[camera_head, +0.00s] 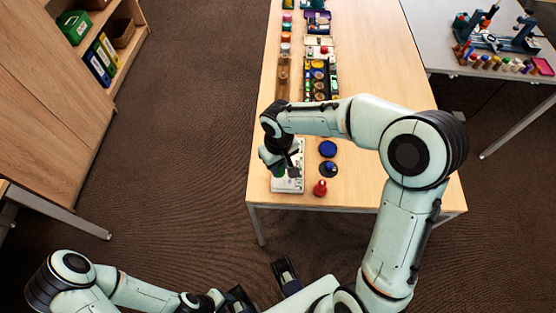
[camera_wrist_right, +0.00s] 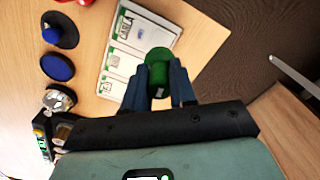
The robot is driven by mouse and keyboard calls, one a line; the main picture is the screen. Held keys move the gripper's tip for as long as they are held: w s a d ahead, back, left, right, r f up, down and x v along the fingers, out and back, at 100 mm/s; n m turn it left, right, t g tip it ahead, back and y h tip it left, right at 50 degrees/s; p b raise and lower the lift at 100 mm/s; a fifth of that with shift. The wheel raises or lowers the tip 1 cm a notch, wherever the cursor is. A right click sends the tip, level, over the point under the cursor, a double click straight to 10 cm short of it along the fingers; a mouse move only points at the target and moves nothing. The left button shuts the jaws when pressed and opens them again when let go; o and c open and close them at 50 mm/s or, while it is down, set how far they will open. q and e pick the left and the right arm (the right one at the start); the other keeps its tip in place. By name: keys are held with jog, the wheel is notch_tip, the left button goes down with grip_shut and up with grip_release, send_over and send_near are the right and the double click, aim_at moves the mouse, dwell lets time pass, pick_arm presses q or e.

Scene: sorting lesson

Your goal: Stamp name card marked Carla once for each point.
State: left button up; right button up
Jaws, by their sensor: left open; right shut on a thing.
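My right gripper (camera_wrist_right: 160,88) is shut on a green cylindrical stamp (camera_wrist_right: 160,62). In the head view this gripper (camera_head: 281,165) is over the near left part of the table. The stamp is over or at the lower right edge of a white board with green-edged cards (camera_wrist_right: 112,88); whether it touches is unclear. The card marked Carla (camera_wrist_right: 125,28) is at the board's far end in the wrist view, with other cards below it. Grey marks show beside the name, too small to count. My left gripper (camera_head: 264,285) is open and empty, off the table's near edge.
A blue ink pad (camera_head: 327,148), a blue-knobbed piece on a dark disc (camera_head: 329,168) and a red knobbed piece (camera_head: 320,188) stand right of the board. Several jars and trays fill the table (camera_head: 375,60) further back. The near right tabletop is mostly clear.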

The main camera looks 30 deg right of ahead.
aim_at(279, 174)
jog(key=shift+s+d+f+b, duration=0.1)
jog(key=shift+f+b, duration=0.45)
jog(key=shift+f, duration=0.4)
jog(key=shift+f+b, duration=0.85)
jog(key=shift+f, duration=0.2)
jog(key=shift+f+b, duration=0.35)
jog(key=shift+f, duration=0.05)
jog(key=shift+f+b, duration=0.45)
jog(key=shift+f, duration=0.15)
dwell(0.7)
